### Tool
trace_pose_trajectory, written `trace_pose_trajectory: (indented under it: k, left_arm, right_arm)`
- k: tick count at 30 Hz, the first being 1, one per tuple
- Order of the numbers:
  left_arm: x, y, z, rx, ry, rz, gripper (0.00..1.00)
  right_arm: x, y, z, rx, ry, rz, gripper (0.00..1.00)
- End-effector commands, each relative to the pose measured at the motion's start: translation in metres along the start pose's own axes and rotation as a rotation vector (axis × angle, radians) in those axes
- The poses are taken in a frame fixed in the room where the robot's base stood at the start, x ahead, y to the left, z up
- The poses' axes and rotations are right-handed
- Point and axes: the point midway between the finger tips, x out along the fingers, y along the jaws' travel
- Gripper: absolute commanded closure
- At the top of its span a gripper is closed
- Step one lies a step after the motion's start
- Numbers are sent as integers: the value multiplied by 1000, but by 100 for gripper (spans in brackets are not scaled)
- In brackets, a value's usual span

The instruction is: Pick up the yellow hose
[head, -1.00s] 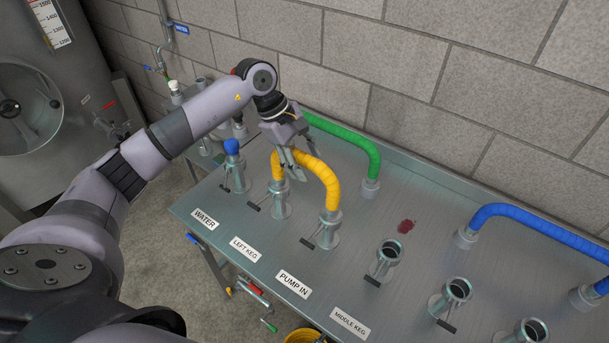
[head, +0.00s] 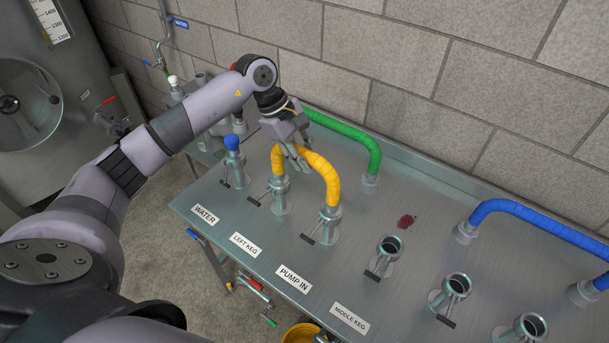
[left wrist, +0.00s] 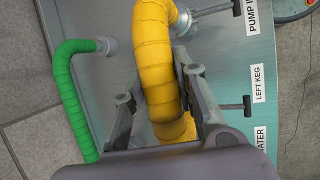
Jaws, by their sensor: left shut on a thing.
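The yellow hose (head: 326,174) arches between two metal ports on the steel table, one behind the LEFT KEG label and one behind the PUMP IN label. Both of its ends still sit on those ports. My left gripper (head: 299,161) is shut on the hose near the top of its arch. In the left wrist view the yellow hose (left wrist: 157,60) runs between the two fingers (left wrist: 160,103), with one finger on each side. My right gripper is not in view.
A green hose (head: 352,139) arches close behind the yellow one. A blue hose (head: 540,222) lies to the right. A blue-capped port (head: 232,146) stands left of the gripper. Several open ports (head: 388,250) line the front right. A block wall (head: 430,70) stands behind.

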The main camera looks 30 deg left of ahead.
Motion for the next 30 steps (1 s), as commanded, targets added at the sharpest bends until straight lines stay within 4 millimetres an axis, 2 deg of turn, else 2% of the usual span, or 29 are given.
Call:
trace_pose_trajectory:
  k: [10, 17, 23, 30]
  left_arm:
    - [-4, 2, 2, 1, -1, 5, 100]
    - [-24, 7, 9, 3, 0, 8, 100]
    - [-61, 15, 25, 5, -1, 11, 100]
    - [-115, 26, 48, 3, -1, 10, 100]
  right_arm:
    - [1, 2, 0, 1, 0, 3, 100]
    - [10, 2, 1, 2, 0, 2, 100]
    - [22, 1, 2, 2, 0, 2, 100]
    - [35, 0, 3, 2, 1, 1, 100]
